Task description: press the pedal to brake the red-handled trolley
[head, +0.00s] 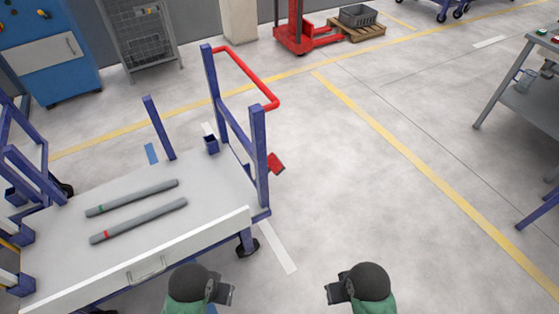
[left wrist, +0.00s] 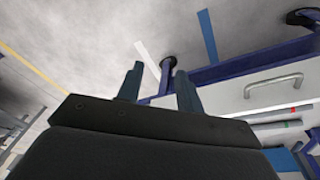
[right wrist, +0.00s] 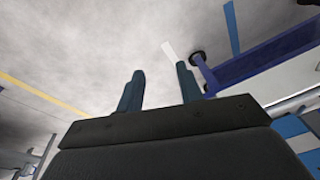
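The trolley (head: 205,235) stands at the left with a pale deck and blue frame posts. Its red handle (head: 246,75) spans the far right end. A red pedal (head: 276,163) sticks out low at that end, beside a blue post. My left gripper (head: 228,292) is near the trolley's front right corner, below the pedal in the picture. It is open and empty, as the left wrist view (left wrist: 158,88) shows. My right gripper (head: 332,293) is over bare floor to the right, open and empty in the right wrist view (right wrist: 158,90). Neither gripper touches the pedal.
Two grey pipes (head: 135,197) with coloured bands lie on the deck. A caster (head: 247,248) is under the near right corner. Open floor lies right of the trolley. A workbench (head: 520,90) stands at the far right; a red pallet jack (head: 300,38) is at the back.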

